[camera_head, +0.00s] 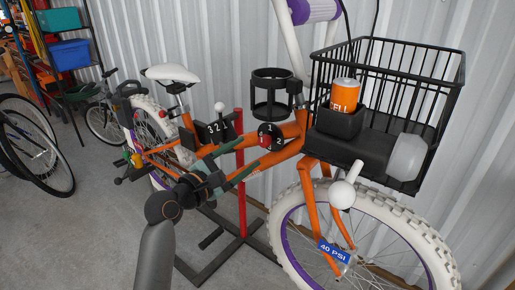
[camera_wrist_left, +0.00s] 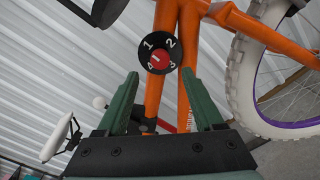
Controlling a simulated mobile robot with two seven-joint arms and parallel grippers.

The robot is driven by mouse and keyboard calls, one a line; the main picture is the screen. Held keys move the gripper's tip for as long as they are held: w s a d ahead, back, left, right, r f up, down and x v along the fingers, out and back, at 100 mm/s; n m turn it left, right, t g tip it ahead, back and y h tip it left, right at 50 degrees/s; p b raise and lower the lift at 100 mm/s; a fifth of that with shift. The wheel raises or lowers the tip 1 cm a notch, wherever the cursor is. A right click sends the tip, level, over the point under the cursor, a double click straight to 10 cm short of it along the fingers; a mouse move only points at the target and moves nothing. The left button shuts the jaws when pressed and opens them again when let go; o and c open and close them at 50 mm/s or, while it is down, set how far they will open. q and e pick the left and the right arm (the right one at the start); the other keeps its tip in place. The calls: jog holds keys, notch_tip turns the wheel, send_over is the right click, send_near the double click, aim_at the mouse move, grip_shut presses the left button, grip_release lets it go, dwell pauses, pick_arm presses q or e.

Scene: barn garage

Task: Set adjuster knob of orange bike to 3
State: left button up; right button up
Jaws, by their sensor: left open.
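The orange bike (camera_head: 285,152) stands on a stand with a red post. On its frame is a round black adjuster dial (camera_head: 270,136) with white numbers and a red centre. In the left wrist view the dial (camera_wrist_left: 147,65) shows 1, 2, 3 and 4 around the red knob (camera_wrist_left: 158,57). A small pale mark on the knob appears on its left side, near the 4; its exact direction is hard to tell. My left gripper (camera_head: 254,151) is open and empty, its green fingers pointing at the dial, which lies just beyond the fingertips (camera_wrist_left: 160,73). My right gripper is not in view.
A black plate (camera_head: 214,129) with 3, 2, 1 and a white-ball lever (camera_head: 219,107) sits left of the dial. A cup holder (camera_head: 271,95), a black basket (camera_head: 440,95) with an orange can (camera_head: 345,92), and a white ball handle (camera_head: 342,194) are nearby.

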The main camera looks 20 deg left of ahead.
aim_at(261, 143)
pick_arm(q)
jog(key=x, duration=0.5)
jog(key=shift+w+d+b, duration=0.1)
jog(key=shift+w+b, duration=0.2)
jog(key=shift+c, duration=0.3)
grip_shut()
